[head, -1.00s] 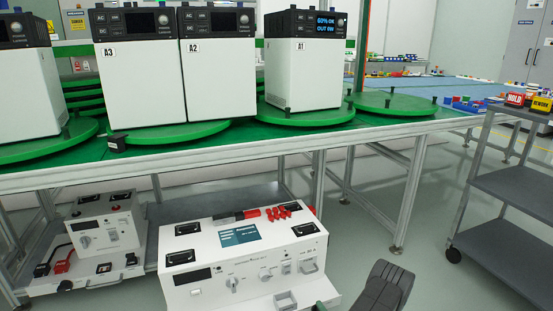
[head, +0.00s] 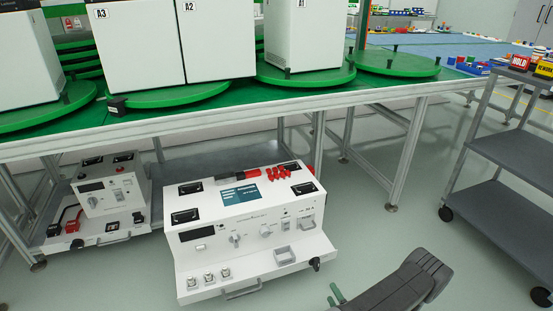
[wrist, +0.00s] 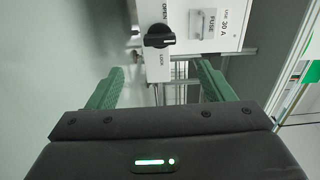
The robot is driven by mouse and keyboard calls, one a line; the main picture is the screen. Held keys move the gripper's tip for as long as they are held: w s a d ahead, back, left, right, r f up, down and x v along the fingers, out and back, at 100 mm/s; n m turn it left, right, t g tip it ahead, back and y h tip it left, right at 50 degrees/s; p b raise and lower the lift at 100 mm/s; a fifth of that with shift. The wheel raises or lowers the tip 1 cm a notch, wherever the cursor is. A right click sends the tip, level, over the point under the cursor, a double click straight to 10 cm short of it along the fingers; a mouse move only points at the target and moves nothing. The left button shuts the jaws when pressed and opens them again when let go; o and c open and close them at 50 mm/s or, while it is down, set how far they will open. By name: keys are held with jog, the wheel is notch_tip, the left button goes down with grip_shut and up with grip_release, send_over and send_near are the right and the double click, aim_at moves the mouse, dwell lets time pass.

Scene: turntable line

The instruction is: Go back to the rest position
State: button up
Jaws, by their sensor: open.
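My gripper (wrist: 160,84) is open and empty, with its two green fingers spread apart in the wrist view. In the head view its green tips (head: 337,293) show at the bottom edge, beside my dark grey arm. The white test unit (head: 250,215) is on the left of the gripper, with a black knob (head: 316,264) on its right side. In the wrist view the knob (wrist: 158,38) sits between labels OPEN and LOCK, beyond the fingers and apart from them. Most of the gripper is cut off in the head view.
A green-topped table (head: 300,100) carries white units A3, A2 (head: 215,45) and A1 (head: 303,35) on green turntables. A second white unit (head: 110,190) stands on the lower shelf. A grey cart (head: 510,165) stands at right. Floor between is clear.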

aim_at(318, 267)
jog(key=b+x, duration=0.3)
jog(key=x, duration=1)
jog(key=shift+w+a+f, duration=0.15)
jog(key=shift+w, duration=0.1)
jog(key=m, duration=0.5)
jog(key=shift+s, duration=0.1)
jog(key=m, duration=0.9)
jog(key=shift+r, duration=0.25)
jog(key=shift+d+m, duration=0.1)
jog(key=shift+m, duration=0.85)
jog(key=shift+d+m, duration=0.15)
jog(key=shift+m, duration=0.8)
